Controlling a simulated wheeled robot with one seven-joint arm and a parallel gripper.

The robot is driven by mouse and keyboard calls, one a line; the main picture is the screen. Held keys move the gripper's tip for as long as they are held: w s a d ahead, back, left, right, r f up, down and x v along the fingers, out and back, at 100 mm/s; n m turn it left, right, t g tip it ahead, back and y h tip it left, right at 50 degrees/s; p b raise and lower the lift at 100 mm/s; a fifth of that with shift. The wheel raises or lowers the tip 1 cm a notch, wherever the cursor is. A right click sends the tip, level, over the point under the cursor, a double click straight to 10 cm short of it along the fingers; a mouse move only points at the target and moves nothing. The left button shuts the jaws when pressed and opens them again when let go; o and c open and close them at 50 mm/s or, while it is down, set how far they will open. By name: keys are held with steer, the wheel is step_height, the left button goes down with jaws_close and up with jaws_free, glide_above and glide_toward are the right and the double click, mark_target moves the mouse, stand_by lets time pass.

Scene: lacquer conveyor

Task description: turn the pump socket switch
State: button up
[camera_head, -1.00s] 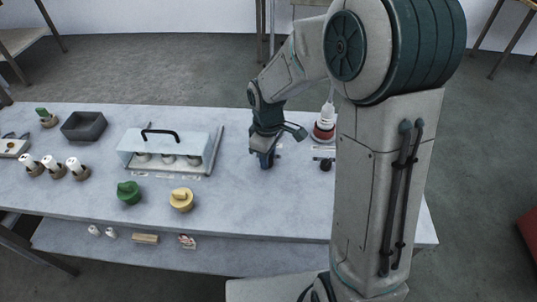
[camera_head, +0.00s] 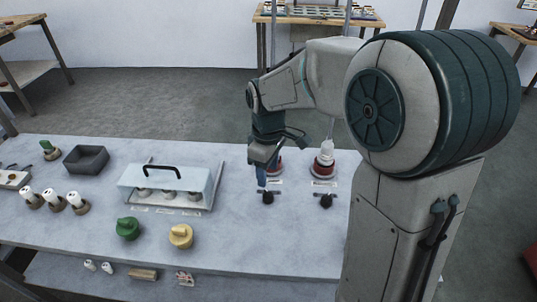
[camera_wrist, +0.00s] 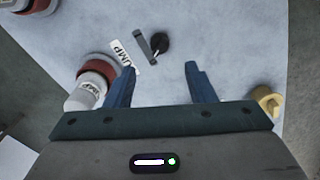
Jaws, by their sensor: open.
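The pump switch is a small black knob (camera_wrist: 161,45) on the pale tabletop, with a dark grey bar (camera_wrist: 144,45) beside it. A label partly reading "UMP" (camera_wrist: 123,54) lies near it. The pump socket is a red-ringed base with a white plug (camera_wrist: 88,92), also partly lettered, at left in the wrist view. In the head view the knob (camera_head: 268,198) shows in front of my gripper (camera_head: 265,170), which partly covers the socket (camera_head: 275,168). My gripper (camera_wrist: 160,67) is open and empty; the knob appears beyond its fingertips, apart from them.
A second red socket with a white plug (camera_head: 323,163) and its own black knob (camera_head: 325,200) stands to the right. A handled clear cover (camera_head: 165,187), a green knob (camera_head: 128,228) and a yellow knob (camera_head: 181,236) are at left.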

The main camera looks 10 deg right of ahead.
step_height(320, 180, up, 5)
steer(key=shift+f, duration=0.1)
stand_by(0.6)
steer(key=s+d+m+t, duration=0.1)
steer(key=s+d+m, duration=0.3)
steer(key=s, duration=0.4)
steer(key=s+d+m+t+p, duration=0.1)
steer(key=s+d+m, duration=0.4)
steer(key=s+m, duration=0.2)
steer(key=shift+s+r+m+t, duration=0.3)
steer(key=shift+s+r+t, duration=0.1)
steer(key=shift+s, duration=0.1)
